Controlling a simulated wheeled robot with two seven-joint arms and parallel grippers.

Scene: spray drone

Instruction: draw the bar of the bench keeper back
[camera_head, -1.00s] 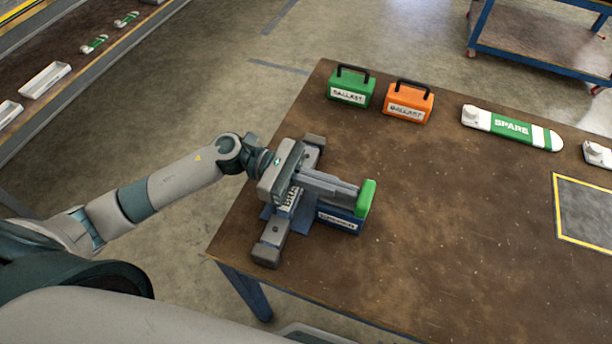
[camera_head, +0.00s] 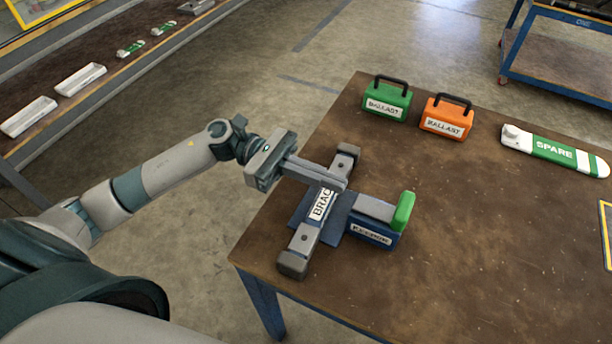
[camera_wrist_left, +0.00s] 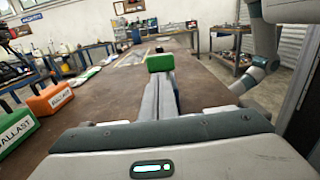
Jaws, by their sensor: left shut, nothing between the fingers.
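The bench keeper is a blue block (camera_head: 372,234) with a white label. Its grey bar (camera_head: 376,208) lies along the top and ends in a green tip (camera_head: 404,211), raised above the block. The green tip also shows ahead in the left wrist view (camera_wrist_left: 160,63). A grey bracket (camera_head: 304,238) with dark ends and a white label lies crosswise on a blue base beside the keeper. My left gripper (camera_head: 340,181) is shut and empty, above the bracket and left of the green tip. Its fingers hide part of the bracket.
A green ballast box (camera_head: 387,100), an orange ballast box (camera_head: 446,118) and a white-green spare (camera_head: 555,151) stand along the table's far side. The brown table (camera_head: 480,260) is clear in front.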

